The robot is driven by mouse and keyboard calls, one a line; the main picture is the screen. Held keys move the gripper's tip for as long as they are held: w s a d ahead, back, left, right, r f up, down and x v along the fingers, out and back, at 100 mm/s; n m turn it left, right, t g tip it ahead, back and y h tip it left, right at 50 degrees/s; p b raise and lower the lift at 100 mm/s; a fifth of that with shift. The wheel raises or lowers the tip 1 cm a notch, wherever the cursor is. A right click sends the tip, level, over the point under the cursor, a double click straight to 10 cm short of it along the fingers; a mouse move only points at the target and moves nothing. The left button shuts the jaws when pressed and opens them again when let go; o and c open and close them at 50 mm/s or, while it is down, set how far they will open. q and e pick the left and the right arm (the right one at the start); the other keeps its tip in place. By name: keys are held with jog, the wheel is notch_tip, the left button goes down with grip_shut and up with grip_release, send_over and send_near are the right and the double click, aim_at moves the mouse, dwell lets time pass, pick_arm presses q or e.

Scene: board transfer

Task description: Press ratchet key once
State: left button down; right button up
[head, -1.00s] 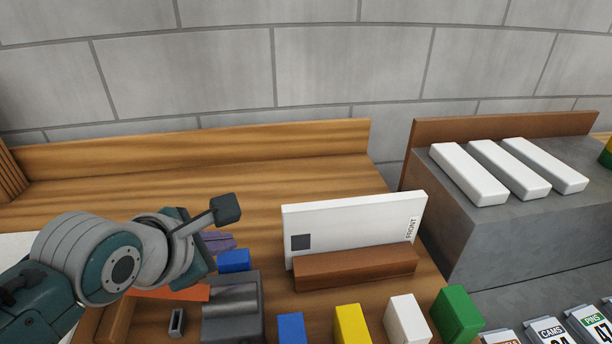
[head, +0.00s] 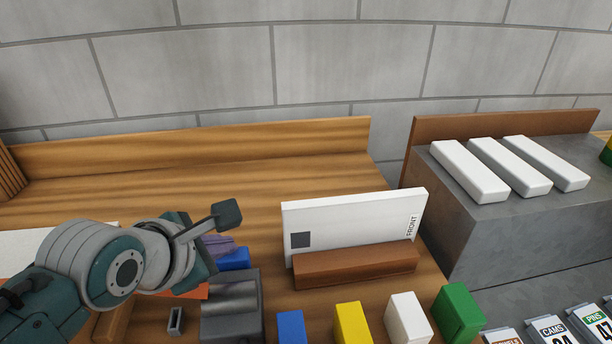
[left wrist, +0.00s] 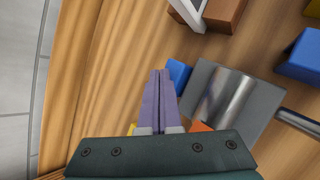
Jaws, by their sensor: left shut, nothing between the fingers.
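A grey device with a shiny metal roller (head: 231,300) stands on the wooden bench; it also shows in the left wrist view (left wrist: 212,108). A small blue block (head: 235,259) sits against its far side and may be the ratchet key; no label on it is readable. My left gripper (head: 220,244), with purple fingers, is shut and empty. In the left wrist view its fingertips (left wrist: 160,74) lie just beside the blue block (left wrist: 180,74). I cannot tell whether they touch it. My wrist hides part of the fingers in the head view. My right gripper is not in view.
A white board marked FRONT (head: 350,225) stands in a brown wooden holder (head: 355,268) to the right. Blue, yellow, white and green blocks (head: 458,312) line the front. White bars (head: 468,172) lie on a grey block. The bench behind is clear.

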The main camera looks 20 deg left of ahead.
aim_at(226, 260)
pick_arm(q)
jog(key=shift+f+b, duration=0.4)
jog(key=shift+f, duration=0.2)
dwell(0.3)
dwell(0.3)
jog(key=shift+r+p, duration=1.2)
jog(key=shift+p, duration=0.2)
jog(key=shift+r, duration=0.1)
notch_tip(226, 260, up, 5)
jog(key=p, duration=0.5)
jog(key=shift+p, duration=0.4)
